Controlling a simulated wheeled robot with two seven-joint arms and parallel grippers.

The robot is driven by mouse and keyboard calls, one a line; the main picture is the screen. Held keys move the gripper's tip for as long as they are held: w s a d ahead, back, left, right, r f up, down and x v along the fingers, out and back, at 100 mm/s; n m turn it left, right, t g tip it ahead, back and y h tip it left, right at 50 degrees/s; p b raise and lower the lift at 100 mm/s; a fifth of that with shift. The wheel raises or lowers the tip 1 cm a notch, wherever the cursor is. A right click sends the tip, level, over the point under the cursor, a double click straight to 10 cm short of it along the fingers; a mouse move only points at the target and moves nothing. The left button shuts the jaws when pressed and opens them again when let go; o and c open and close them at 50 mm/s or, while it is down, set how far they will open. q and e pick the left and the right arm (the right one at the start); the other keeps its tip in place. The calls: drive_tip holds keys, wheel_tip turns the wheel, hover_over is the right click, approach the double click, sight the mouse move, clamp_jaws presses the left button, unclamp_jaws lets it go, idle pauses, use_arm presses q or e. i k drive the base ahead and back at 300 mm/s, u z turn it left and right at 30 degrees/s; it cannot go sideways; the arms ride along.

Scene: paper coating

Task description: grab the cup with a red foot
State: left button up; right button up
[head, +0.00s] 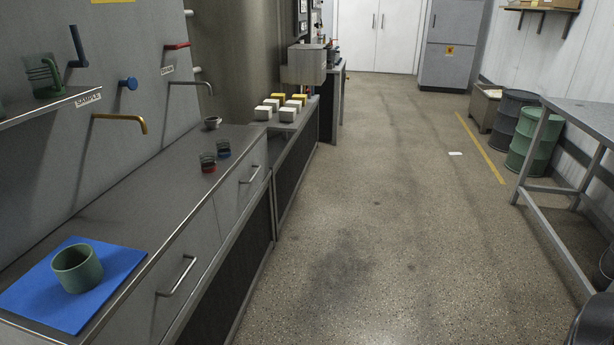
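A small dark glass-like cup with a red foot (208,163) stands upright on the grey counter (150,205), near its front edge and left of the picture's middle. A similar cup with a blue foot (224,149) stands just behind it to the right, close beside it.
A green cup (77,268) stands on a blue mat (112,296) at the counter's near end. A small bowl (212,123) is farther back. A brass tap (125,119) juts over the counter. Drawer handles (178,276) stick out in front. The floor (370,220) is clear.

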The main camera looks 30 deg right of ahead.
sight(208, 163)
drive_tip(key=z, duration=0.2)
drive_tip(key=i, duration=0.5)
drive_tip(key=z, duration=1.45)
drive_tip(key=i, duration=1.6)
drive_tip(key=u, duration=1.35)
